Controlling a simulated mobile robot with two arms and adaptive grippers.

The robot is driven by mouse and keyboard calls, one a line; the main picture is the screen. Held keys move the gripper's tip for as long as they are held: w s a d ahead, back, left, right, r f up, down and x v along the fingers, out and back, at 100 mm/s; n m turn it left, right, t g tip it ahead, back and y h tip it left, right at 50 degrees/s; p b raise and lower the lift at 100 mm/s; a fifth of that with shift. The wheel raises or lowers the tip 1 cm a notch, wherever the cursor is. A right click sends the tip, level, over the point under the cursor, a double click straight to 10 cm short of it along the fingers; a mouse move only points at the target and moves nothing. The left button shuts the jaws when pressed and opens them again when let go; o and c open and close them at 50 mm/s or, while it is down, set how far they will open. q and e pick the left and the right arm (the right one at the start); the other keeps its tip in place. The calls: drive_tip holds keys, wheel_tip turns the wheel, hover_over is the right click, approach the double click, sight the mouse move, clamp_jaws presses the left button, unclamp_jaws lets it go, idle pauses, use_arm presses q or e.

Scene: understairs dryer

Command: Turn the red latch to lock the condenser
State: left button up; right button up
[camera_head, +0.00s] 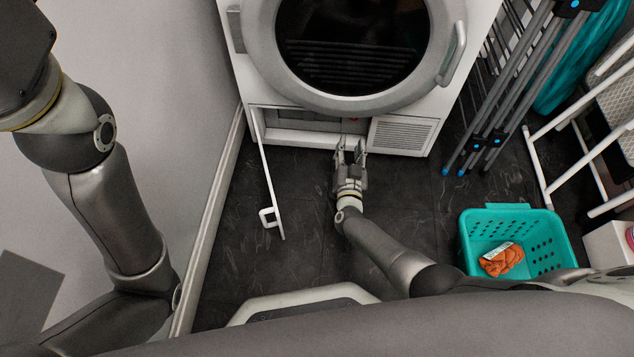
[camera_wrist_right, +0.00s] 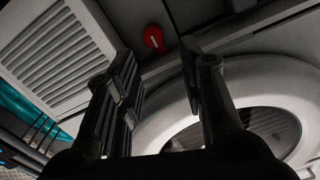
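The red latch (camera_wrist_right: 153,38) is a round red knob with a pale bar on it, on the dryer's lower front. It shows in the right wrist view just beyond my fingertips, and as a tiny red spot in the head view (camera_head: 355,119). My right gripper (camera_head: 350,146) is in front of the open compartment under the dryer door. Its two fingers are apart with nothing between them, and in the right wrist view the gripper (camera_wrist_right: 160,60) points toward the latch without visible contact. The condenser (camera_head: 300,118) shows only partly inside the compartment. My left gripper is out of view.
The compartment's white flap (camera_head: 266,180) hangs open on the left. A vent grille (camera_head: 403,134) is right of the opening. The round dryer door (camera_head: 350,45) is above. A teal basket (camera_head: 515,240) with an orange cloth and a folded drying rack (camera_head: 510,85) stand to the right.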

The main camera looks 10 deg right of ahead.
drive_tip(key=s+a+r+n+g+y+p, duration=0.7)
drive_tip(key=s+a+r+y+p, duration=0.2)
drive_tip(key=s+p, duration=0.5)
drive_tip(key=shift+a+r+p, duration=0.7)
drive_tip(key=shift+a+p, duration=0.15)
drive_tip(key=shift+p, duration=0.9)
